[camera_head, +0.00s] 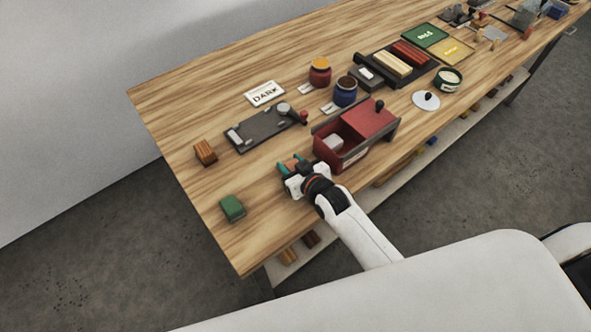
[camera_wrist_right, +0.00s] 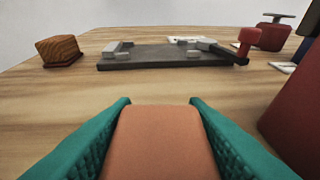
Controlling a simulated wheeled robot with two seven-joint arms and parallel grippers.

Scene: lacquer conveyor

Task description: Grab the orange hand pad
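The orange hand pad (camera_wrist_right: 160,145) is a rounded block in the right wrist view, between the teal fingers of my right gripper (camera_wrist_right: 160,104). Its sides meet both fingers with no gap showing, so the gripper looks shut on it. In the head view, my right gripper (camera_head: 291,164) is low over the near part of the wooden table, and only a little of the orange pad (camera_head: 290,167) shows between its fingers. I cannot tell whether the pad rests on the table. My left gripper is not in view.
A red box (camera_head: 370,118) stands close right of the gripper. A dark plate with fittings (camera_head: 262,131) lies beyond it. A brown wooden block (camera_head: 205,152) and a green block (camera_head: 232,208) sit to the left. Bare tabletop (camera_head: 255,180) lies between them.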

